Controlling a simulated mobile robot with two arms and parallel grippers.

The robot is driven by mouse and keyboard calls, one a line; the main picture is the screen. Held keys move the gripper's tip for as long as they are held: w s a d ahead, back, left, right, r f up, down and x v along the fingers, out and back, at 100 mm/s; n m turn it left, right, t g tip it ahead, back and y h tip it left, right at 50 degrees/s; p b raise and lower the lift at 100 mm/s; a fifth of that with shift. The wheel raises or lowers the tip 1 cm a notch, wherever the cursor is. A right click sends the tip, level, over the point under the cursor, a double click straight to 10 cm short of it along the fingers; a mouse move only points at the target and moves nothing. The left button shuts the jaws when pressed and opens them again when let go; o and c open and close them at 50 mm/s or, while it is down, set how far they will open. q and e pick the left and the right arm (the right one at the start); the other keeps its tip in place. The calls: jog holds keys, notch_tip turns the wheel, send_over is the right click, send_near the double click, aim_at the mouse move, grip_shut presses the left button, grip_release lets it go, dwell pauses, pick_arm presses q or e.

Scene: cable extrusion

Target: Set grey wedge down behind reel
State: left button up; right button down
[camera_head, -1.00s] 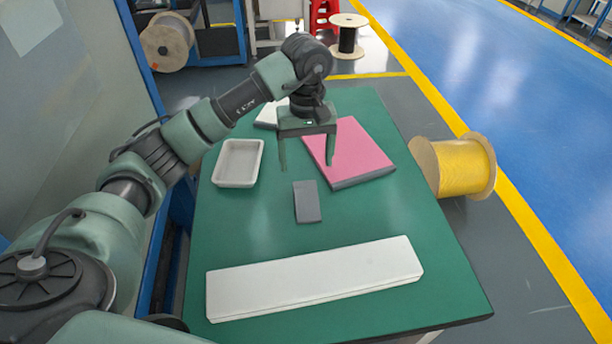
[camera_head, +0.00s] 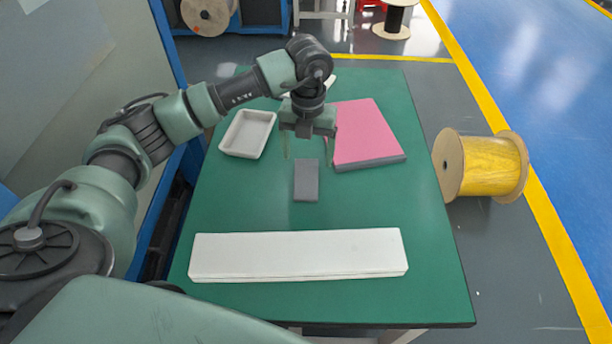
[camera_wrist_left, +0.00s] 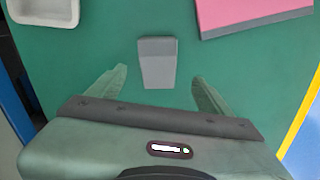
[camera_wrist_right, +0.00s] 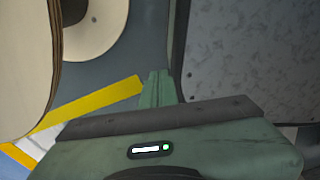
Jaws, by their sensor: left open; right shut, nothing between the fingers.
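The grey wedge (camera_head: 306,182) lies on the green table, near its middle. It also shows in the left wrist view (camera_wrist_left: 157,64), between my spread fingers but beyond their tips. My left gripper (camera_head: 308,156) is open and empty, pointing down at the wedge's far end; I see no contact. A wooden reel of yellow cable (camera_head: 490,167) lies on its side on the floor, right of the table. My right gripper (camera_wrist_right: 160,76) is shut and empty, seen only in its own wrist view, with a pale round-flanged reel (camera_wrist_right: 95,25) partly visible at upper left.
On the green table (camera_head: 240,205) are a white tray (camera_head: 248,133) at left, a pink slab on a grey base (camera_head: 362,135) at back right, and a long white board (camera_head: 297,255) in front. More reels (camera_head: 396,20) stand beyond the table.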

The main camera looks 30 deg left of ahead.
aim_at(307, 172)
pick_arm(q)
jog(key=shift+s+f+n, duration=0.1)
jog(key=shift+f+n, duration=0.1)
jog(key=shift+n, duration=0.9)
jog(key=shift+f, duration=0.35)
jog(key=f, duration=0.2)
jog(key=f+p, duration=0.1)
jog(key=f, duration=0.4)
jog(key=shift+w+a, duration=0.25)
jog(key=shift+a, duration=0.05)
jog(key=shift+c, duration=0.3)
jog(key=c, duration=1.5)
grip_shut()
jog(key=shift+r, duration=0.2)
